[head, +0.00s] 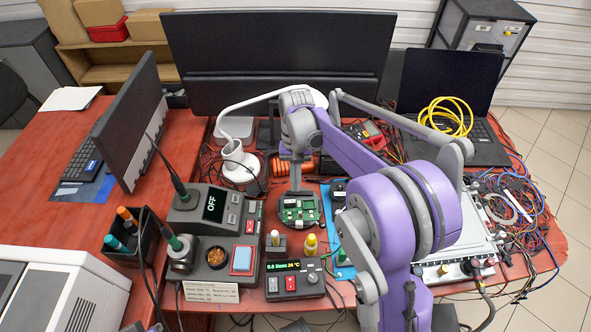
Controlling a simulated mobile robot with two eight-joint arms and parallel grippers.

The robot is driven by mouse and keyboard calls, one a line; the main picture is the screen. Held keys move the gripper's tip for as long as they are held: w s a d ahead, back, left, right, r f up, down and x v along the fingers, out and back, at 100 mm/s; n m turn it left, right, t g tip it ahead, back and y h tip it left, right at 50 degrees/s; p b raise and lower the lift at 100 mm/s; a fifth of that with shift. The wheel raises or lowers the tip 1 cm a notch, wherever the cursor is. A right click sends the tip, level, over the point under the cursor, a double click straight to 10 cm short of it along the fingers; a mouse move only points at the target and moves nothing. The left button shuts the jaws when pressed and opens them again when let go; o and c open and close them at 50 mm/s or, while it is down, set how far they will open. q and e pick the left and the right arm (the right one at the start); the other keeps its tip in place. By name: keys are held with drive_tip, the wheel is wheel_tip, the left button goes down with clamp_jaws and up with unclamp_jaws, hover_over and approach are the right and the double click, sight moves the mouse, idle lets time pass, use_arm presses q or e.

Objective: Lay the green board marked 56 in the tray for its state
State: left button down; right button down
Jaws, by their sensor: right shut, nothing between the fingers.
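A green circuit board (299,211) lies on a round dark holder at the middle of the bench. Its marking is too small to read, so I cannot tell whether it is 56. My right gripper (295,188) points down just above or behind the board's far edge. It is shut with nothing in it; I cannot tell whether it touches the board. No tray for a state can be made out clearly; my right arm hides much of the bench on the right. My left gripper is not in view.
A station reading OFF (214,205) and a small unit with a lit display (295,282) stand in front. A printed card (210,292) lies near the front edge. A blue mat (342,272) shows beside my arm. Cables (527,225) crowd the right; monitors stand behind.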

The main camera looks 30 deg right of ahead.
sight(295, 197)
drive_tip(key=shift+x, duration=1.5)
drive_tip(key=shift+s, duration=0.1)
